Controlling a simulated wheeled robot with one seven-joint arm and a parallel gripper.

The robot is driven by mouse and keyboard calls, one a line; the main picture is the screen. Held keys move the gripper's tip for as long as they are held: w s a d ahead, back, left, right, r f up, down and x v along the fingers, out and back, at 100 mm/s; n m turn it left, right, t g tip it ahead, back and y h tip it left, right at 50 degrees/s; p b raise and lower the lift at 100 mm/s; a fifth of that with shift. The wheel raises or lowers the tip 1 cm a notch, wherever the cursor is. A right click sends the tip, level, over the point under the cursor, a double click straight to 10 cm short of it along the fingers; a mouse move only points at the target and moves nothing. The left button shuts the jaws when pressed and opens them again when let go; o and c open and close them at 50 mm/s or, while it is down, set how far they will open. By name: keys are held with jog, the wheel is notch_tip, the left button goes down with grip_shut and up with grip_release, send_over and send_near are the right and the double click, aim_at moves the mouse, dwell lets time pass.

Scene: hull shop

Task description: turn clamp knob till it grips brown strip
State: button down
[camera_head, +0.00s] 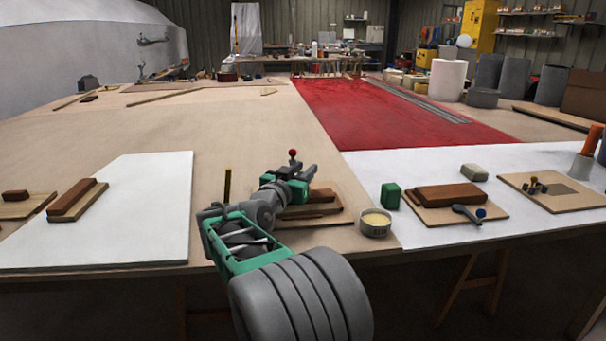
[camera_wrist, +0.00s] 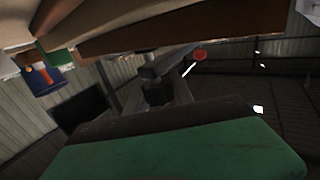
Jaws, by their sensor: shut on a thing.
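The brown strip (camera_head: 322,195) lies on a small wooden board at the bench's front edge, partly behind my gripper. It fills the top of the wrist view (camera_wrist: 180,22) as a long brown bar. My gripper (camera_head: 303,177) is at the near side of the strip, its fingers shut on a dark part that looks like the clamp knob (camera_wrist: 157,93). A red ball (camera_head: 292,153) stands above my gripper, and also shows beyond the fingers in the wrist view (camera_wrist: 200,55). Most of the clamp is hidden by my gripper. I cannot tell whether its jaw touches the strip.
A tin (camera_head: 375,223) and a green block (camera_head: 390,196) stand close to the right. Further right, a board holds another brown block (camera_head: 450,196) and a blue-ended tool (camera_head: 467,213). A white sheet (camera_head: 135,215) lies left, with another brown strip (camera_head: 77,199).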

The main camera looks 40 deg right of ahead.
jog(key=c, duration=1.1)
grip_release()
jog(key=p+v, duration=0.1)
jog(key=v, duration=0.6)
jog(key=shift+s+a, duration=0.1)
jog(key=shift+a, duration=0.25)
